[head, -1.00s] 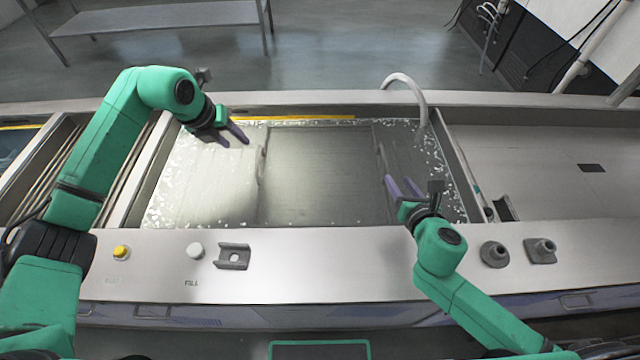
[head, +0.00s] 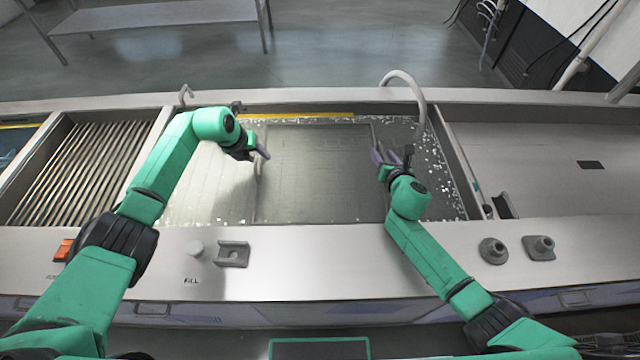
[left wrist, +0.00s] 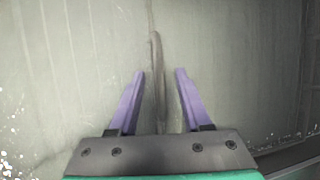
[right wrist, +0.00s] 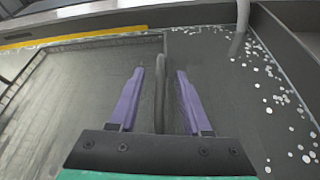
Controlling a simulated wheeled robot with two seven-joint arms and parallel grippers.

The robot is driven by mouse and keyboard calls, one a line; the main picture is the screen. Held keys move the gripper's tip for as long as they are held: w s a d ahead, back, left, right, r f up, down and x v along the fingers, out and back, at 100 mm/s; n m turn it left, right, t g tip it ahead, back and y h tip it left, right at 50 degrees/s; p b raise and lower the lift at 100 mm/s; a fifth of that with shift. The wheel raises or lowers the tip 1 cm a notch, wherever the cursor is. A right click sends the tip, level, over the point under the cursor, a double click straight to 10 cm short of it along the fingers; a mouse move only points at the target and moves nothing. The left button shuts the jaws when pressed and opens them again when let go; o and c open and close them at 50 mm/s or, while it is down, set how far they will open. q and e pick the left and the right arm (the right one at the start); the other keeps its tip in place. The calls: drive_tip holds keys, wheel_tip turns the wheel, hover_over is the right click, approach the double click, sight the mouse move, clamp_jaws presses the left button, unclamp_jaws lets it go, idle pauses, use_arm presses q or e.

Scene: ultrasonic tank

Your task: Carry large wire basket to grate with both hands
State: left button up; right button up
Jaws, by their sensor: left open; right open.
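The large wire basket (head: 315,170) sits in the tank, a dark rectangle under the cloudy liquid with a handle on its left and right sides. My left gripper (head: 262,154) is open at the left handle; in the left wrist view the handle (left wrist: 156,70) runs between the spread purple fingers. My right gripper (head: 378,158) is open at the right handle; in the right wrist view that handle (right wrist: 160,90) stands between the fingers. Neither gripper is closed on its handle. The slatted grate (head: 80,165) lies left of the tank, empty.
A curved pipe (head: 422,95) rises at the tank's back right. The front panel carries a white knob (head: 195,248), a bracket (head: 233,254) and an orange switch (head: 64,249). A divider wall stands between grate and tank. Flat steel counter (head: 550,160) lies to the right.

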use_arm(q)
drive_tip(key=shift+w+f, duration=0.15)
drive_tip(key=shift+f, duration=0.15)
use_arm(e)
drive_tip(key=shift+w+f, duration=0.15)
drive_tip(key=shift+w, duration=0.15)
drive_tip(key=shift+s, duration=0.1)
use_arm(q)
clamp_jaws()
use_arm(e)
clamp_jaws()
idle(0.6)
